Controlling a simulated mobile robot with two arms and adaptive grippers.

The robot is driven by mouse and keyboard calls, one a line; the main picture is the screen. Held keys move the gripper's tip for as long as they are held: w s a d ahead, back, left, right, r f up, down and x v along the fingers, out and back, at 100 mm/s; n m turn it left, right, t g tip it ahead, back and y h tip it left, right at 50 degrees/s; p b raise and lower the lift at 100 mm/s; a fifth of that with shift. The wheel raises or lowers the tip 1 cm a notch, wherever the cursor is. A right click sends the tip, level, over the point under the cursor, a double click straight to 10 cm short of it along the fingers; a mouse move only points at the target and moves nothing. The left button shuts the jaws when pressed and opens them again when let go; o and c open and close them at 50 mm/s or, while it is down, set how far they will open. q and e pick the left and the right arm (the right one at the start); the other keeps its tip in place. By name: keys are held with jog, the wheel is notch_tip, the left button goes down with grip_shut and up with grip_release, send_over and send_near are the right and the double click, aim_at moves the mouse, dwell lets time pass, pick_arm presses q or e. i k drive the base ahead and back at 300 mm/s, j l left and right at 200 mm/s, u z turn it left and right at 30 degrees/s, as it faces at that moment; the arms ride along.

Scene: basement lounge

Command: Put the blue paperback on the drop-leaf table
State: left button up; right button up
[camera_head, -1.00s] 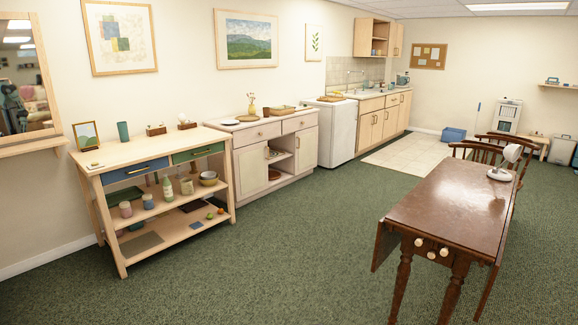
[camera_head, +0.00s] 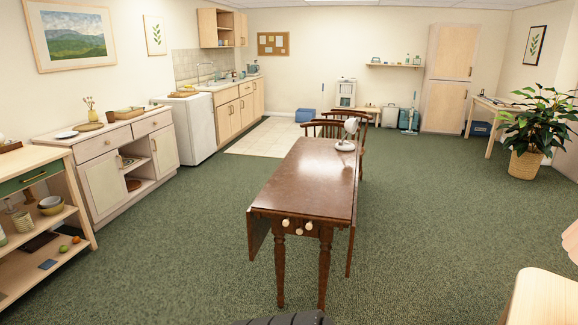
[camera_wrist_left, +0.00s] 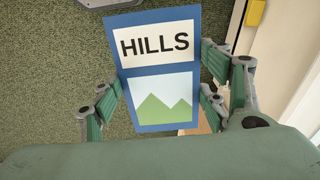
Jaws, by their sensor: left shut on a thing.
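The blue paperback (camera_wrist_left: 158,82) fills the middle of the left wrist view. Its cover has a white panel reading "HILLS" and a picture of green hills. My left gripper (camera_wrist_left: 162,100) is shut on it, with a finger at each side edge. My right gripper is not in view.
Two wooden chairs (camera_head: 325,126) stand at the table's far end. A cabinet (camera_head: 105,165) and an open-shelf unit (camera_head: 40,215) line the left wall. A potted plant (camera_head: 525,165) is at the right. Green carpet around the table is clear.

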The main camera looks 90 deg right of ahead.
aim_at(322, 200)
jog(key=l+z, duration=0.15)
jog(key=z, duration=0.35)
jog(key=l+z, duration=0.1)
jog(key=z, duration=0.4)
jog(key=l+z, duration=0.15)
jog(key=z, duration=0.35)
jog(key=i+z, duration=0.1)
jog(key=z, duration=0.4)
jog(key=i+l+z, duration=0.55)
jog(key=z, duration=0.25)
jog(key=i+z, duration=0.45)
